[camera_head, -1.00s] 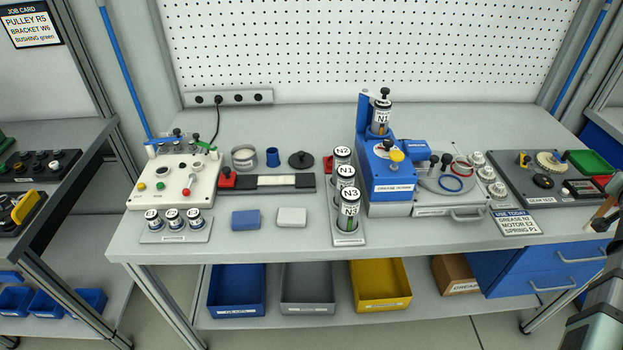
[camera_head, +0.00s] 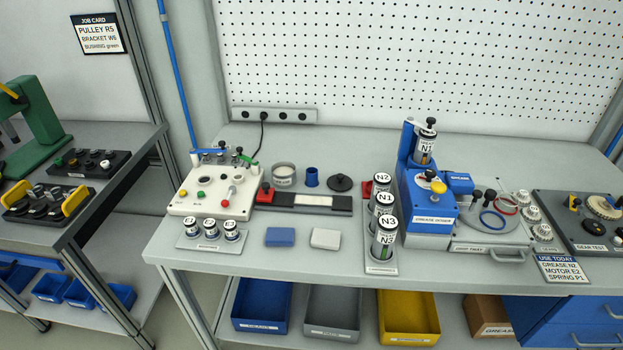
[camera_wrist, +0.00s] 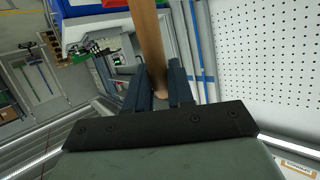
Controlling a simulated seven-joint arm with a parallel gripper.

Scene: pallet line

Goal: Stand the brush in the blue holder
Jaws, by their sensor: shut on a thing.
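My gripper (camera_wrist: 158,78) shows in the wrist view with its dark fingers closed around a light wooden handle (camera_wrist: 149,35), which looks like the brush's. The handle runs up out of the top of that view, and its bristle end cannot be seen. The blue holder (camera_head: 312,177) is a small, dark blue upright cup on the bench in the head view, behind the black and white strip. No brush shows in it. My gripper and the brush are not in the head view now, so their distance from the holder cannot be told.
The white control box (camera_head: 212,192) is farther left. The tall blue grease machine (camera_head: 428,208) and labelled cartridges (camera_head: 384,240) stand to the right.

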